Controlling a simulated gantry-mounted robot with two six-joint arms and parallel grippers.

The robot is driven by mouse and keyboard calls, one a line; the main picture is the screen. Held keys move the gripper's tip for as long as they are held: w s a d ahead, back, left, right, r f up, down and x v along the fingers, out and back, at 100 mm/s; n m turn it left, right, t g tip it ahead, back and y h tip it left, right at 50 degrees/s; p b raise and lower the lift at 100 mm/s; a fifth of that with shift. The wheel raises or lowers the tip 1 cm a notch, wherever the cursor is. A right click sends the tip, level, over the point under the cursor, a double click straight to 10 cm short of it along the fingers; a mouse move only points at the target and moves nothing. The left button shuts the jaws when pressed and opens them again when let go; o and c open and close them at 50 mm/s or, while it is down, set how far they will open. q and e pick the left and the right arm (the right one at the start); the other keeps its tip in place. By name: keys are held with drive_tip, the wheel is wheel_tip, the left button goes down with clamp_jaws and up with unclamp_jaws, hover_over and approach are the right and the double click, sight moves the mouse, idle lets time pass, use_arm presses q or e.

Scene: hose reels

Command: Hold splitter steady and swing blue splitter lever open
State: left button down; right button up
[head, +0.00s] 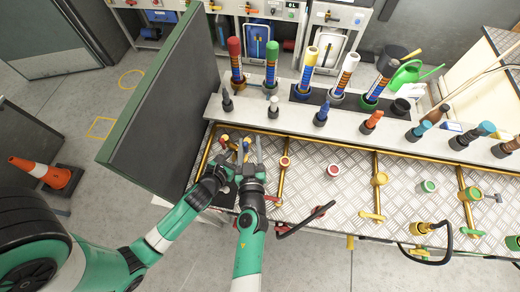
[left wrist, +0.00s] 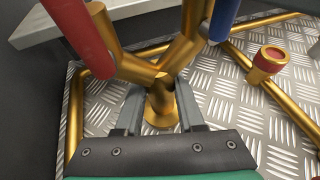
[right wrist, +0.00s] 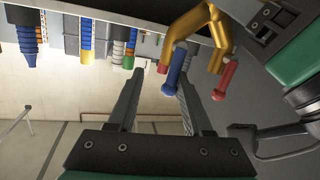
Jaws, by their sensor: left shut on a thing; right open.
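The brass Y-shaped splitter (left wrist: 160,72) stands on the tread plate, its stem between my left fingers. Its red lever (left wrist: 80,35) and blue lever (left wrist: 223,18) show in the left wrist view. My left gripper (left wrist: 160,100) is shut on the splitter's stem. In the head view the splitter is largely hidden by my grippers. My right gripper (head: 250,146) is open beside it. In the right wrist view the blue lever (right wrist: 173,76) shows between my right fingers (right wrist: 160,82), nearer the right-hand finger; I cannot tell whether they touch. The red lever (right wrist: 225,80) lies outside that finger.
A dark upright panel (head: 165,115) stands close on the left. A grey shelf (head: 300,122) with hoses and nozzles runs behind. Brass pipes (head: 280,180) and capped fittings (head: 333,169) stand on the plate to the right. A black hose (head: 305,222) loops at the front edge.

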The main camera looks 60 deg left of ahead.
drive_tip(key=s+d+m, duration=0.1)
drive_tip(key=d, duration=0.3)
drive_tip(key=s+d+m+y, duration=0.1)
drive_tip(key=s+d+m, duration=0.1)
drive_tip(key=d, duration=0.2)
drive_tip(key=s+d+f+m, duration=0.1)
drive_tip(key=d+m, duration=0.1)
drive_tip(key=d, duration=0.2)
drive_tip(key=shift+s, duration=0.15)
idle(0.5)
drive_tip(key=shift+o, duration=0.3)
drive_tip(key=w+d+f+m+t+h, duration=0.1)
drive_tip(key=w+d+m+t+h, duration=0.3)
drive_tip(key=w+d+t+h, duration=0.25)
drive_tip(key=shift+m+t+h, duration=0.5)
drive_tip(key=shift+t+h, duration=0.25)
drive_tip(key=shift+h, duration=0.2)
drive_tip(key=s+a, duration=0.3)
drive_tip(key=shift+a+r, duration=0.2)
drive_tip(key=shift+r, duration=0.1)
drive_tip(key=s+a+r+n+g+y, duration=0.1)
drive_tip(key=s+a+n+y, duration=0.15)
drive_tip(key=s+a, duration=0.55)
drive_tip(key=x, duration=1.1)
drive_tip(key=shift+w+a, duration=0.15)
drive_tip(key=shift+a, duration=0.1)
drive_tip(key=shift+y, duration=0.25)
